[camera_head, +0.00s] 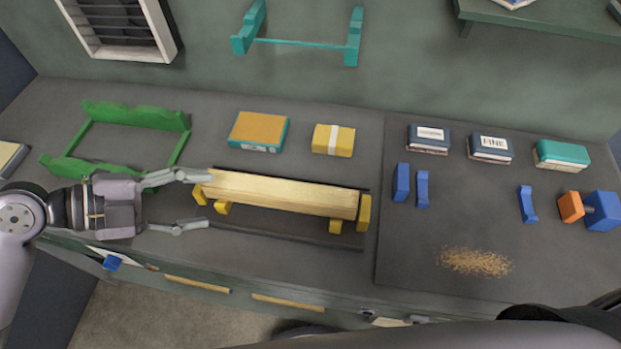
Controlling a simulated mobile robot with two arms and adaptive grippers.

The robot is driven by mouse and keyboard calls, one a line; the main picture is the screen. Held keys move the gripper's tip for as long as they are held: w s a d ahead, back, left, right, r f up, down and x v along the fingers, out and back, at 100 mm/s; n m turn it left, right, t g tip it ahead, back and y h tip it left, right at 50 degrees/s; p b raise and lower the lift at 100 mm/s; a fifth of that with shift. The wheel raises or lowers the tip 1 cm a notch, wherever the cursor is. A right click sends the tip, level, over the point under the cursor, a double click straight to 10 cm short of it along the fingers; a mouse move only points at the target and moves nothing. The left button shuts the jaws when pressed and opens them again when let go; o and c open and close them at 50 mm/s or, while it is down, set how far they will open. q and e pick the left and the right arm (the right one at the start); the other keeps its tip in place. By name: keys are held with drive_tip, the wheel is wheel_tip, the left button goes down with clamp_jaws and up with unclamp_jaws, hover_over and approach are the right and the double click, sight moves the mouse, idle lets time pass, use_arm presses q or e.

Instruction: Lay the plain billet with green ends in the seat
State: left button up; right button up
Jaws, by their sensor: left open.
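One pale, plain wooden billet (285,192) lies lengthwise across a low rack with yellow end pieces (364,213) and yellow supports (335,227). I see no green on its ends. My left gripper (203,201) is open at the rack's left end. Its fingers point right, one toward the back and one toward the front, and no grip on the billet shows. On the dark mat at right stand two blue rests (423,189) (527,203), with nothing lying across them. A blue upright (401,182) and a blue block (603,211) with an orange part (570,207) flank them.
An empty green rack (130,115) stands behind my left gripper. An empty teal rack (300,43) is on the back wall. Orange (258,130) and yellow (333,140) packages and several boxes (490,147) line the back. Shavings (475,262) lie on the mat (420,250).

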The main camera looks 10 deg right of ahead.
sight(263, 197)
use_arm(q)
drive_tip(key=p+x, duration=0.3)
drive_tip(key=x, duration=0.6)
drive_tip(key=shift+w+d+f+p, duration=0.2)
drive_tip(key=shift+d+p, duration=0.1)
drive_tip(key=shift+p, duration=0.1)
drive_tip(key=shift+d+f, duration=0.35)
drive_tip(key=shift+f, duration=0.05)
drive_tip(key=shift+w+d+f+p, duration=0.3)
drive_tip(key=shift+d+p, duration=0.15)
drive_tip(key=shift+p, duration=0.1)
drive_tip(key=p+x, duration=0.1)
drive_tip(key=x, duration=0.2)
drive_tip(key=shift+w+d+f+p, duration=0.1)
drive_tip(key=shift+f+p, duration=0.15)
drive_tip(key=shift+p, duration=0.05)
drive_tip(key=shift+w+d+f, duration=0.1)
drive_tip(key=shift+d+f, duration=0.15)
